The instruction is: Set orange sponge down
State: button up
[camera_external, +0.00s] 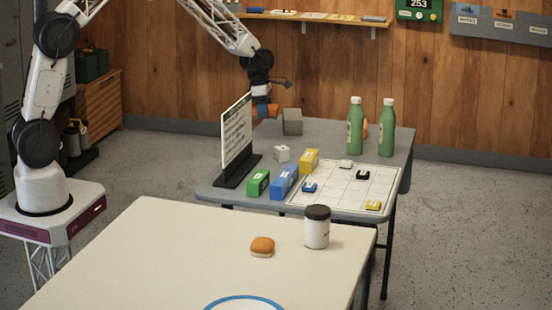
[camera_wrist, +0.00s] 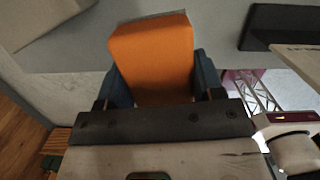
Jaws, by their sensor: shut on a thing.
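The orange sponge (camera_external: 272,110) is held in my gripper (camera_external: 263,106) at the far left part of the grey table (camera_external: 232,190), between the white sign and a grey block. In the wrist view the sponge (camera_wrist: 152,52) sits between the two blue fingers of my gripper (camera_wrist: 160,80), and its far end sticks out past them. Both fingers press on its sides. The table's back edge runs behind the sponge in the wrist view. I cannot tell whether the sponge's underside touches the tabletop.
The grey block (camera_external: 292,121) stands close right of the sponge. The upright sign (camera_external: 237,132) on its black base (camera_external: 240,170) stands to the left and nearer. A white cube (camera_external: 282,154), coloured boxes (camera_external: 285,182) and two green bottles (camera_external: 355,127) stand further off.

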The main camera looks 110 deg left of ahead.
dwell(0.3)
notch_tip(320, 180, up, 18)
jog(key=w+d+r+m, duration=0.2)
jog(key=d+m, duration=0.1)
jog(key=d, duration=1.7)
jog(key=w+d+r+m, duration=0.1)
jog(key=w+d+m, duration=0.15)
jog(key=d, duration=1.85)
jog(key=s+d+f+m, duration=0.1)
jog(key=s+d+m, duration=0.1)
jog(key=s+d, duration=0.6)
jog(key=s+d+f+m+h, duration=0.1)
jog(key=s+d, duration=0.4)
jog(key=d, duration=0.7)
jog(key=s+d+f+m, duration=0.1)
jog(key=s+d+m, duration=0.1)
jog(key=s+d, duration=0.6)
jog(key=shift+g, duration=0.3)
jog(key=f, duration=0.7)
jog(key=w+d+f, duration=0.1)
jog(key=f, duration=0.7)
jog(key=w+d+f, duration=0.1)
jog(key=f, duration=0.6)
jog(key=shift+w+f, duration=0.1)
jog(key=shift+f, duration=0.25)
jog(key=shift+w, duration=0.15)
